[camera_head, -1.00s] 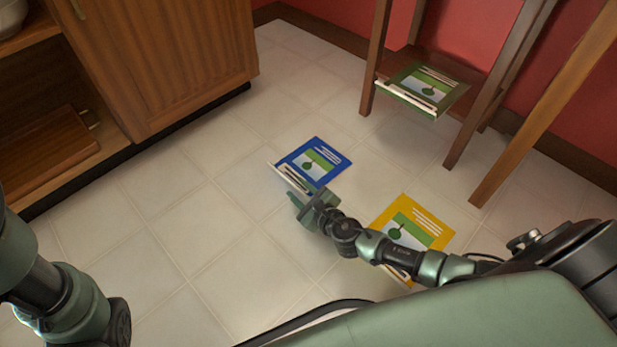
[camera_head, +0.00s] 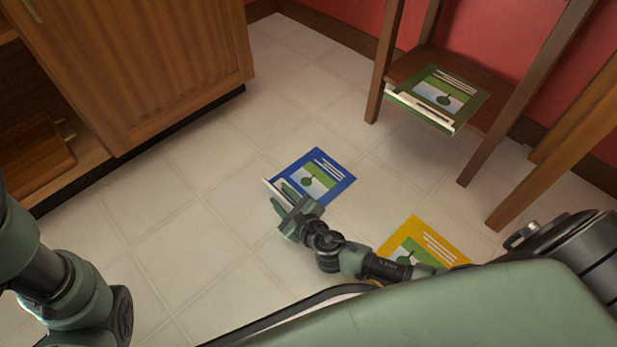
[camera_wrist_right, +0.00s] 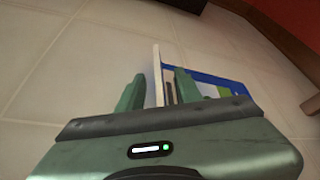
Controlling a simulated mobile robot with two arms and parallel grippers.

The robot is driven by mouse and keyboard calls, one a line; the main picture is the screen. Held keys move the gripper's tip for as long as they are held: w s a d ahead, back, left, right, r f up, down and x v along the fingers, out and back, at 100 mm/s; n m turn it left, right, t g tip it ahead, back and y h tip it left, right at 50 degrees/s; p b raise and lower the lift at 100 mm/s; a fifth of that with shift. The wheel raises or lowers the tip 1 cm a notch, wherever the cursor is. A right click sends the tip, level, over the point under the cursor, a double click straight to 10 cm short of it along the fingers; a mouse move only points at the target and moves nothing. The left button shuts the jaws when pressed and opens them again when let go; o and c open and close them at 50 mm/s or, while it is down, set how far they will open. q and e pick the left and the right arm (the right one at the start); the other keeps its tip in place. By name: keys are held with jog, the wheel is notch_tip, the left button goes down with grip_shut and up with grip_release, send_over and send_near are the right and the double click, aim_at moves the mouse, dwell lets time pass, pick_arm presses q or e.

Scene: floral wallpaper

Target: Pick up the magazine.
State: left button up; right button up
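A blue magazine (camera_head: 340,184) lies on the tiled floor, its pale upturned edge toward the left. My right gripper (camera_head: 281,197) is low at that edge. In the right wrist view the fingers of my right gripper (camera_wrist_right: 160,76) are apart, with the pale edge of the blue magazine (camera_wrist_right: 157,62) standing between them; a gap shows beside the left finger. Part of the magazine is hidden behind the right finger and gripper body. A yellow magazine (camera_head: 436,238) lies on the floor, partly hidden by my right arm. A green magazine (camera_head: 440,97) rests on a low shelf. My left gripper is out of view.
A wooden cabinet (camera_head: 165,65) with an open lower compartment stands at the left. A wooden stand (camera_head: 405,70) with the low shelf is at the upper right, near the red wall. Another wooden leg (camera_head: 555,150) slants at the right. Floor left of the blue magazine is clear.

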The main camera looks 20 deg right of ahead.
jog(key=shift+c, duration=0.3)
jog(key=shift+s, duration=0.1)
grip_shut()
